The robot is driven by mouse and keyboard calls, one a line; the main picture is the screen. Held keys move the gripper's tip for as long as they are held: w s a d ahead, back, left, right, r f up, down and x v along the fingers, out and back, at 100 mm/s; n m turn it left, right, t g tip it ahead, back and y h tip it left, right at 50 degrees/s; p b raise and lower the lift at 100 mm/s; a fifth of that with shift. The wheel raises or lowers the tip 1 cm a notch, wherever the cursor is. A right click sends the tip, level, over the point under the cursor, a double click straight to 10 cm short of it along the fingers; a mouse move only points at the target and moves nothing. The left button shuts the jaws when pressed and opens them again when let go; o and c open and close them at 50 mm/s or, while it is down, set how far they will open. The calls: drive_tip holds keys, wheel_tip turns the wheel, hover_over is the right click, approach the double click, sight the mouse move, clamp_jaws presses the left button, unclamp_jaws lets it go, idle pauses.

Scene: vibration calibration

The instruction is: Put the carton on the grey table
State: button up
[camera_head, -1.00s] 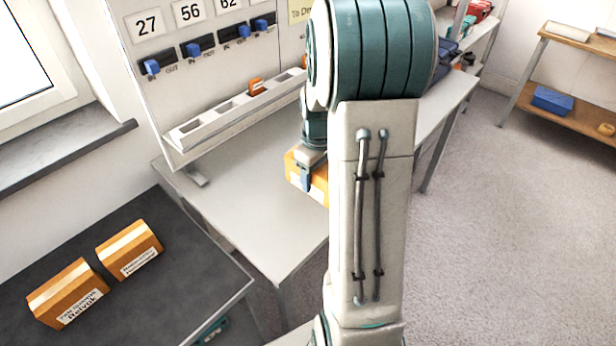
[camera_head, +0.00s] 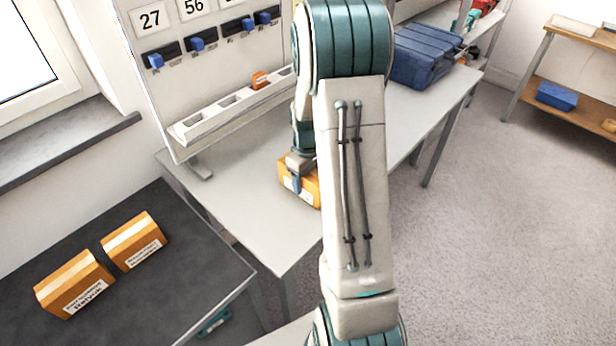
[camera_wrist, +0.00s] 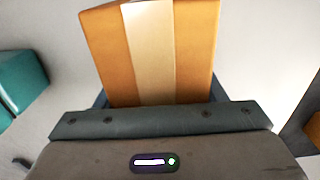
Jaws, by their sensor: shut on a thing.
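The orange carton (camera_head: 312,187) with a pale tape strip is held over the light grey table (camera_head: 240,215), close to its top. I cannot tell whether its underside touches the table. My gripper (camera_head: 296,180) is above the carton, with its fingers shut on the sides. In the wrist view the carton (camera_wrist: 198,50) sticks out beyond the gripper's dark edge. My arm hides part of the table to the right of the carton.
Two more orange cartons, one (camera_head: 75,284) and another (camera_head: 134,241), lie on the dark table (camera_head: 185,285). A panel with blue switches (camera_head: 197,45) and a white slotted rack (camera_head: 225,108) line the grey table's back. A blue case (camera_head: 425,55) stands at its far end.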

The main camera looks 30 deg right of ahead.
drive_tip(key=shift+f, duration=0.15)
drive_tip(key=o, duration=1.4)
drive_tip(key=shift+c, duration=0.2)
wheel_tip(320, 180, up, 12)
drive_tip(key=shift+f, duration=0.25)
drive_tip(key=shift+s+a+r, duration=0.15)
drive_tip(key=shift+a+r, duration=0.05)
drive_tip(key=shift+r, duration=0.45)
drive_tip(key=s+a+r+m+t, duration=0.1)
drive_tip(key=s+a+r+m, duration=0.1)
drive_tip(key=s+a, duration=0.4)
drive_tip(key=s+a+r+m+t, duration=0.2)
drive_tip(key=s+a+r, duration=0.2)
drive_tip(key=s+a, duration=0.3)
drive_tip(key=s, duration=0.5)
drive_tip(key=shift+s+a, duration=0.2)
drive_tip(key=shift+s, duration=0.1)
